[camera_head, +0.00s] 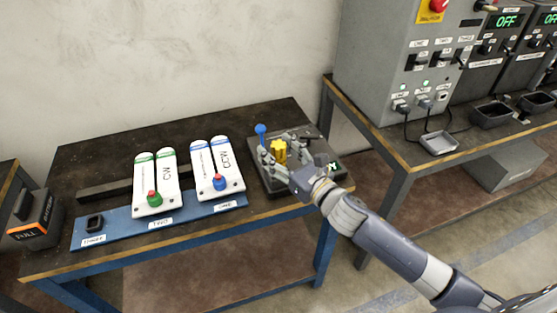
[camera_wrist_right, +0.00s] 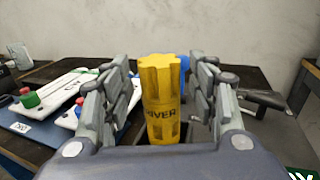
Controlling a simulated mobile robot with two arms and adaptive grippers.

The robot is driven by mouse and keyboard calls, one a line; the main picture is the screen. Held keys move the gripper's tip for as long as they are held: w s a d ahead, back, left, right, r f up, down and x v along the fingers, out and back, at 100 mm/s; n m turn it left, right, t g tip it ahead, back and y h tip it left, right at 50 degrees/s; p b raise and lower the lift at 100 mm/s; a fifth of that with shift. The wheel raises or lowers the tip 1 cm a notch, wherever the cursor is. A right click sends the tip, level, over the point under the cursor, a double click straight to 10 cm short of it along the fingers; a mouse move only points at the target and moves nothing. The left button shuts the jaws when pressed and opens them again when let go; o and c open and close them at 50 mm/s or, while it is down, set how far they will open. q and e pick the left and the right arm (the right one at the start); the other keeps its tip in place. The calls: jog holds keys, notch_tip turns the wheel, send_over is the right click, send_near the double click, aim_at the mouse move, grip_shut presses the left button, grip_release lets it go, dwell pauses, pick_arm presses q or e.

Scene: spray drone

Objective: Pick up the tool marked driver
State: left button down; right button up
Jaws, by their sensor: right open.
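The driver is a yellow fluted tool (camera_wrist_right: 160,100) with dark lettering, partly readable as "IVER", in the right wrist view. It stands upright between the two fingers of my right gripper (camera_wrist_right: 163,95), with visible gaps on both sides. The gripper is open around it. In the head view the yellow driver (camera_head: 279,151) stands on a dark tray (camera_head: 268,188) at the table's right end, with my right gripper (camera_head: 277,160) around it. The driver's lower end is hidden by the gripper body in the wrist view. My left gripper is not in view.
A blue knob (camera_head: 260,129) stands close behind the gripper. A grey control cabinet (camera_head: 385,70) stands on the table at right.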

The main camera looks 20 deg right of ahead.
jog(key=shift+c, duration=0.6)
grip_shut()
jog(key=shift+r, duration=0.1)
